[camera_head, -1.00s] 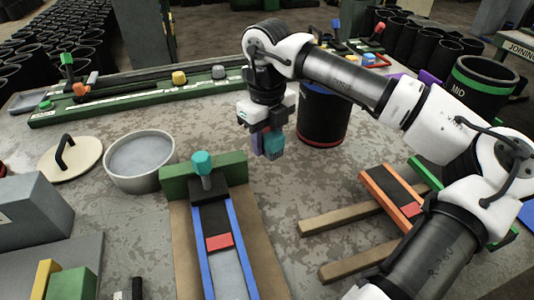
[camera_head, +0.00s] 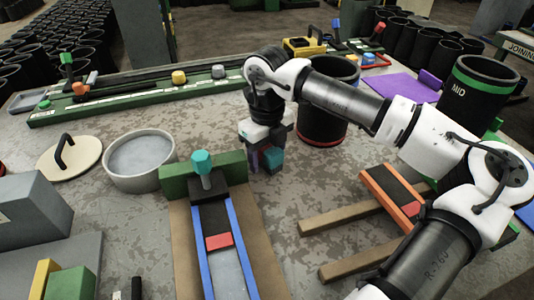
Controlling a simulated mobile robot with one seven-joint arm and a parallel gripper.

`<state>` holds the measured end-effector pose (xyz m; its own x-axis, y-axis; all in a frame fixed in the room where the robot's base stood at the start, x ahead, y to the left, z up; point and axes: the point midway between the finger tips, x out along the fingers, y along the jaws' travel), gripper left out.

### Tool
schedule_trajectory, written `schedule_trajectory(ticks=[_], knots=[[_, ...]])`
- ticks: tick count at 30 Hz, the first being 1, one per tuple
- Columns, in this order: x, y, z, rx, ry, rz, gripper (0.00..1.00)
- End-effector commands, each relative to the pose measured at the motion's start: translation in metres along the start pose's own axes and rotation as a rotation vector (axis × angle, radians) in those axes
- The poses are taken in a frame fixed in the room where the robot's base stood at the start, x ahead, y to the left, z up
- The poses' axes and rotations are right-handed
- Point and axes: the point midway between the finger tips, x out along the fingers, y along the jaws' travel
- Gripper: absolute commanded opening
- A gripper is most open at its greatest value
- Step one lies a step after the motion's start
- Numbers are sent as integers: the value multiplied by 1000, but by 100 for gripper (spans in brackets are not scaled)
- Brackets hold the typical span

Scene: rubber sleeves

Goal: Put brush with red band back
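I cannot pick out a brush with a red band for certain. A black cylindrical container (camera_head: 322,118) with a red band near its base stands behind and right of my gripper. My gripper (camera_head: 263,160) points down over the middle of the table, with a purple and a teal piece at its tip. The two pieces are close together, and I cannot tell whether they are its fingers or something held. A blue-railed channel with a red block (camera_head: 219,241) lies in front of it, and a teal-topped knob (camera_head: 202,162) stands at its far end.
A grey round pan (camera_head: 140,160) and a lid with a black handle (camera_head: 69,158) are at left. An orange-edged black piece (camera_head: 391,196) lies near two wooden strips (camera_head: 345,213) at right. A black bin marked MID (camera_head: 477,90) and a purple mat (camera_head: 405,86) are behind.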

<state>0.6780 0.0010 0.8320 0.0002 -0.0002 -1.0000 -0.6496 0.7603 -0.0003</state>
Motion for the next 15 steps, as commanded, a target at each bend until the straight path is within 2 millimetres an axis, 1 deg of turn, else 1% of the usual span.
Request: schedule_trajectory(ticks=[6, 10, 13, 15], knots=[[-1, 0, 0, 0, 0, 0, 58], [-8, 0, 0, 0, -1, -1, 58], [-24, 0, 1, 1, -2, -2, 58], [-40, 0, 0, 1, -2, -3, 58]])
